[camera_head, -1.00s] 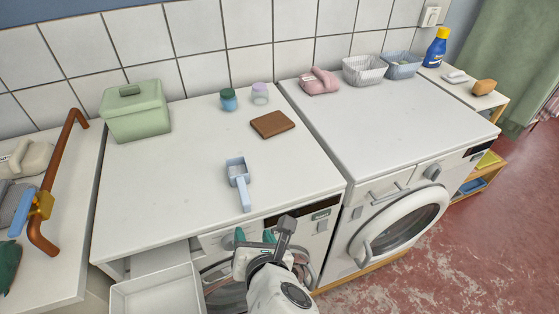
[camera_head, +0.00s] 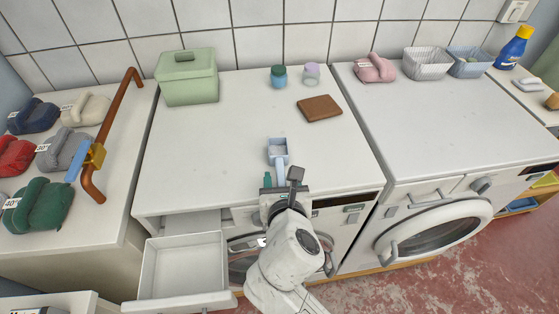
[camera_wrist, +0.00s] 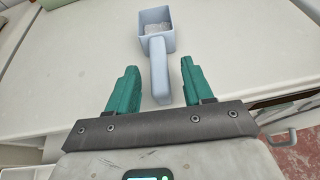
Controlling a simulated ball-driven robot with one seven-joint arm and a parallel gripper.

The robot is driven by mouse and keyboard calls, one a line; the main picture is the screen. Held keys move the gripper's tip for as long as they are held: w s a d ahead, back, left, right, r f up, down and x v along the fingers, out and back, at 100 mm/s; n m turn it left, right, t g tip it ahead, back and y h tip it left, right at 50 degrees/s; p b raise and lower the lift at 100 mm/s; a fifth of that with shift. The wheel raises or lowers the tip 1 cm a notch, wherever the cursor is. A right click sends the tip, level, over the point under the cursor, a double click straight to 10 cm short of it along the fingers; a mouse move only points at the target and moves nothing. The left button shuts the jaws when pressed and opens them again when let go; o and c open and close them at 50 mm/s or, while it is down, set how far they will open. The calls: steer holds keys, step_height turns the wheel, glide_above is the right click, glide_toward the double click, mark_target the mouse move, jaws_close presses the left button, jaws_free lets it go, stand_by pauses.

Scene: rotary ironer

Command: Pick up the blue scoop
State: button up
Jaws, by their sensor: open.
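The blue scoop (camera_head: 278,152) lies on the white top of the left machine, its square cup toward the back wall and its handle toward me. In the wrist view, the scoop's handle (camera_wrist: 158,72) reaches back between the two green fingers of my gripper (camera_wrist: 157,90). The fingers are open, one on each side of the handle, with gaps showing. The cup holds something pale and grainy. In the head view my gripper (camera_head: 281,183) is at the front edge of the top and hides most of the handle.
A brown block (camera_head: 320,108), two small jars (camera_head: 278,76) and a green lidded box (camera_head: 186,78) stand farther back on the same top. An open white drawer (camera_head: 182,268) juts out below at left. The top around the scoop is clear.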

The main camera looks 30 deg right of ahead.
mark_target(280, 174)
steer(key=shift+x, duration=1.55)
jaws_close()
steer(key=shift+r, duration=0.1)
